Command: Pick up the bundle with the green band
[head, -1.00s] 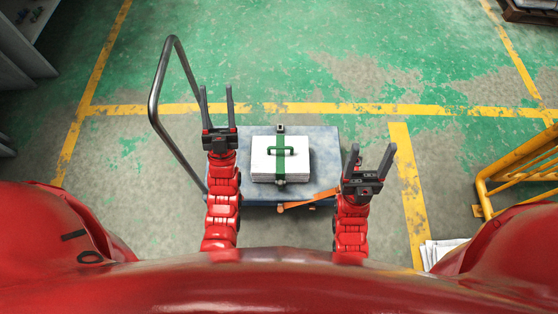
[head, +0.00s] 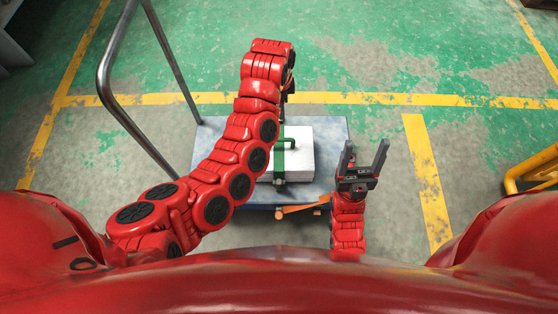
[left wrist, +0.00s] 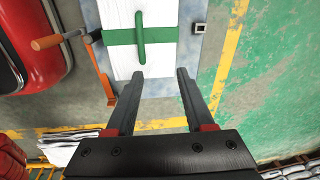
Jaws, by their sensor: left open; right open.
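The bundle (head: 300,158) is a white block with a green band (head: 279,160) and a green handle on top. It lies on the blue-grey cart bed (head: 337,135). In the head view my left arm crosses in front of its left side, and my left gripper is mostly hidden behind the arm. In the left wrist view the bundle (left wrist: 118,18) is ahead, with the green band (left wrist: 122,37) running across it. My left gripper (left wrist: 159,76) is open and empty, with its fingertips pointing toward the bundle. My right gripper (head: 365,152) is open and empty, right of the bundle.
The cart's grey metal push handle (head: 112,50) rises at the left. An orange piece (head: 302,209) is at the cart's front edge. A yellow frame (head: 530,172) stands at the far right. The green floor beyond the cart is clear.

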